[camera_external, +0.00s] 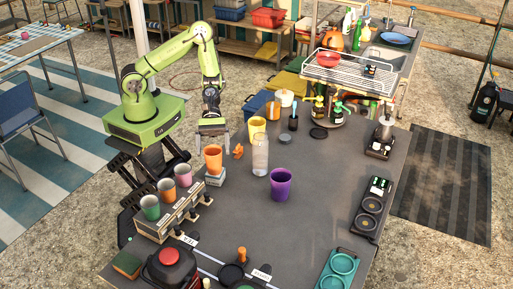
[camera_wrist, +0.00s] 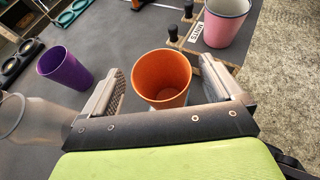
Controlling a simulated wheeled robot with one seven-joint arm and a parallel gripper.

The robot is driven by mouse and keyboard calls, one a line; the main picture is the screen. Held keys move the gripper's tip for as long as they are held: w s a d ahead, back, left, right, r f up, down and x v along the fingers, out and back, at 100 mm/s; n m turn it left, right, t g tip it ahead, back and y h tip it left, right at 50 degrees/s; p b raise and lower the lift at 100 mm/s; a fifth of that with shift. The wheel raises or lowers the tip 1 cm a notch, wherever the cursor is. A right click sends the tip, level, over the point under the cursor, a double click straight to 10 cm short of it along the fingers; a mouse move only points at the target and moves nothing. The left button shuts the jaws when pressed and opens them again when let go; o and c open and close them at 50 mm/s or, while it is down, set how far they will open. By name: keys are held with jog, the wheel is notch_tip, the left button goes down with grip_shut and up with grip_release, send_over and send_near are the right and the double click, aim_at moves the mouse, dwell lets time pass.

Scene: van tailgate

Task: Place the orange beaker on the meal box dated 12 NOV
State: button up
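An orange beaker (camera_external: 213,158) stands upright on a small pale box (camera_external: 215,178) near the table's left edge. I cannot read a date on this box, so I cannot tell whether it is the 12 NOV meal box. My gripper (camera_external: 213,132) is just above the beaker, pointing down. In the wrist view the orange beaker (camera_wrist: 162,76) appears between the two spread fingers, with gaps visible at its sides. My gripper (camera_wrist: 172,92) is open and empty.
A rack (camera_external: 172,218) with green, orange and pink beakers stands in front. A small orange item (camera_external: 238,151) lies close by. The table's centre right is clear.

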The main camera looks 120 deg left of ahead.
jog(key=shift+r, duration=0.2)
jog(key=p+v, duration=0.2)
jog(key=v, duration=1)
jog(key=s+d+r+m+y, duration=0.1)
jog(key=s+r+m+y, duration=0.4)
jog(key=s+r+m, duration=0.3)
jog(key=s+d+r+m+g+y, duration=0.1)
jog(key=s+r+m+y, duration=0.4)
jog(key=m, duration=1.1)
jog(key=s+r, duration=0.3)
jog(key=s, duration=0.3)
jog(key=shift+m+g+y, duration=0.3)
jog(key=shift+m, duration=0.1)
